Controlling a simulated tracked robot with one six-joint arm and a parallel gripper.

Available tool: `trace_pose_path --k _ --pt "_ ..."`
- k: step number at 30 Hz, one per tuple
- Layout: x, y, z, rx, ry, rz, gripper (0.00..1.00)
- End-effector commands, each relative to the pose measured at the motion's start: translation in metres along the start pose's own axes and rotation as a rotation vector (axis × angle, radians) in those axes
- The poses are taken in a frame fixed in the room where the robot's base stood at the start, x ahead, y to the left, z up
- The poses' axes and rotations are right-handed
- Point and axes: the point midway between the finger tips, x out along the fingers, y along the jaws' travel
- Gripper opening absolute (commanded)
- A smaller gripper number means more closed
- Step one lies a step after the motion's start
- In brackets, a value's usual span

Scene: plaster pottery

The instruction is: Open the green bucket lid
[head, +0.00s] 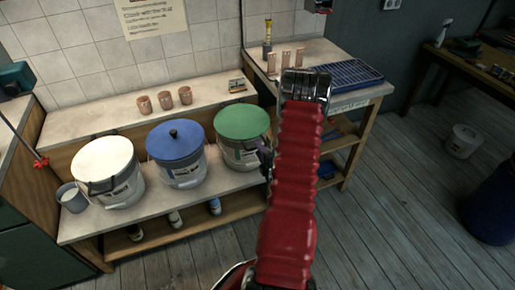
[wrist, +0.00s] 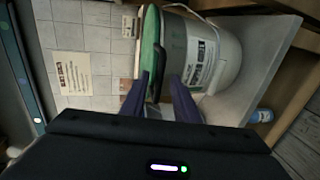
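The green bucket lid (head: 242,121) sits flat on a white bucket (head: 246,152), the rightmost of three on the bench. In the wrist view the scene is turned sideways, with the green lid (wrist: 150,40) left of the bucket's labelled wall (wrist: 208,55). My gripper (head: 265,157) is at the right side of this bucket, close to the lid's rim. Its two dark purple fingers (wrist: 166,78) are apart. A dark handle (wrist: 158,72) on the bucket's near side shows between or just behind the fingertips; I cannot tell if they touch it.
The blue-lidded bucket (head: 176,140) and the white-lidded bucket (head: 104,160) stand to the left. Clay cups (head: 164,100) stand on the ledge behind. A side table (head: 335,85) with a blue rack (head: 350,74) is at the right. The floor (head: 390,220) in front is clear.

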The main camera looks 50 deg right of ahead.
Motion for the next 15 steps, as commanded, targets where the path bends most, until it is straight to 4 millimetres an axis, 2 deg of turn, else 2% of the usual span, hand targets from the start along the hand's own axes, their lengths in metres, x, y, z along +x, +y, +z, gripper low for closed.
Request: trace_pose_path --k 6,15 --pt "0.025 0.000 0.000 -0.001 0.001 0.000 0.28" --pt "0.030 0.000 0.000 0.000 0.000 -0.001 0.28"
